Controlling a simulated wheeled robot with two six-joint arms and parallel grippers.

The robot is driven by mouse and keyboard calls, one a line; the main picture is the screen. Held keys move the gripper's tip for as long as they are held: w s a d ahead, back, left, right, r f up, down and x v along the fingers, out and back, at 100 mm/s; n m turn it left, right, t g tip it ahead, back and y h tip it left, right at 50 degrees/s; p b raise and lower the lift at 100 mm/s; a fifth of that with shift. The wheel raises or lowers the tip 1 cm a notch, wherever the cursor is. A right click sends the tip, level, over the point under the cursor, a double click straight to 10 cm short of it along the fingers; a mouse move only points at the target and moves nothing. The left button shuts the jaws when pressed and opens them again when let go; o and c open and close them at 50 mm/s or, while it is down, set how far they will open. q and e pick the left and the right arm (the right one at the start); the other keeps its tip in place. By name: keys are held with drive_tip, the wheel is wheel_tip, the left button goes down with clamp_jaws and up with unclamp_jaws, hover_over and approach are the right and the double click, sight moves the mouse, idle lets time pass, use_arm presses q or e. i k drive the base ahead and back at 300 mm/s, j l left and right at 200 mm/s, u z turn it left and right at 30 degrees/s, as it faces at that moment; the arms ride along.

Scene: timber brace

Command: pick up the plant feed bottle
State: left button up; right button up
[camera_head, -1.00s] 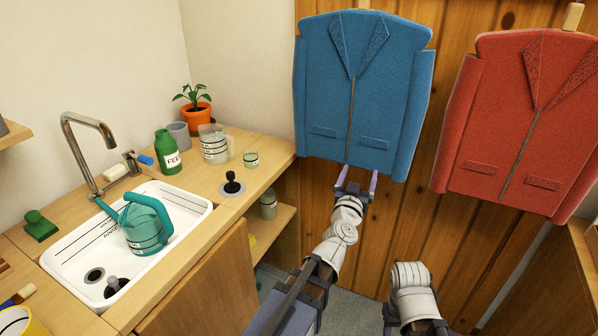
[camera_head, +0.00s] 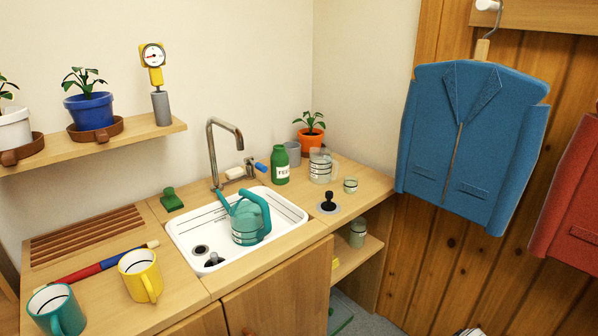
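The plant feed bottle (camera_head: 280,164) is green with a white label reading "FEED". It stands upright on the wooden counter behind the sink, left of a clear measuring jug and in front of a grey cup. Nothing touches it from the front. Neither of my grippers shows in the head view now. Only a small white piece of my arm shows at the bottom edge, right of the middle.
A teal watering can (camera_head: 247,218) stands in the white sink (camera_head: 290,212) below the tap (camera_head: 212,150). The measuring jug (camera_head: 321,167), grey cup (camera_head: 292,152) and orange plant pot (camera_head: 310,141) crowd the bottle's right. A black plunger-like knob (camera_head: 328,203) stands in front.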

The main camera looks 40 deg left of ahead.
sight(279, 159)
drive_tip(key=i+l, duration=0.25)
drive_tip(key=l, duration=0.15)
drive_tip(key=i+l, duration=0.3)
drive_tip(key=l, duration=0.15)
drive_tip(key=u, duration=1.2)
